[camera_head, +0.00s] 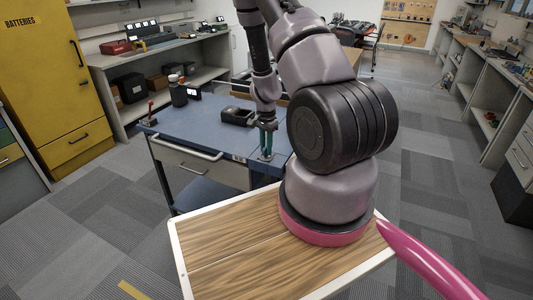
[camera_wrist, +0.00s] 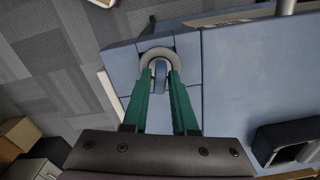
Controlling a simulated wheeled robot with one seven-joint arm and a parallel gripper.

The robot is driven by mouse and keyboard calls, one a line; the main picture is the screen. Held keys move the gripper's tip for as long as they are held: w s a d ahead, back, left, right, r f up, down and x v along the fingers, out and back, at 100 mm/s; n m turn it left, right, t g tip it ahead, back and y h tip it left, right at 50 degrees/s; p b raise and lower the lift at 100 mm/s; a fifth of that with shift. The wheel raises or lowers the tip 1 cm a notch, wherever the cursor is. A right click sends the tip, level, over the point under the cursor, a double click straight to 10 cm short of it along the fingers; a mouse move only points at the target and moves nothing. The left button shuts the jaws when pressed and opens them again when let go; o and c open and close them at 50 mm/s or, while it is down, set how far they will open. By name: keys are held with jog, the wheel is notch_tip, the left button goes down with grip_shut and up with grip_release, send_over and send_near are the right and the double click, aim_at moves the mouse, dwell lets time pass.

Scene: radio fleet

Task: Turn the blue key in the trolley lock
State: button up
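The blue key (camera_wrist: 161,72) shows in the wrist view as a blue upright piece in the middle of a grey ring, the lock (camera_wrist: 157,54), on the trolley's blue top near its corner. My gripper (camera_wrist: 160,76) has its two green fingertips at the ring, one on each side of the key. A narrow gap shows between the fingers. Whether they touch the key is not clear. In the head view my gripper (camera_head: 267,152) points straight down at the corner of the trolley (camera_head: 195,128); the key is hidden there.
A black open bin (camera_head: 237,116) stands on the trolley close to my gripper. A dark canister (camera_head: 178,93) and a small red-topped item (camera_head: 150,108) are at its far left. The trolley's drawer handle (camera_head: 190,149) faces the front. A yellow cabinet (camera_head: 50,80) stands left.

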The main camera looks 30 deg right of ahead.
grip_shut()
jog(key=n, duration=0.5)
jog(key=shift+n, duration=0.3)
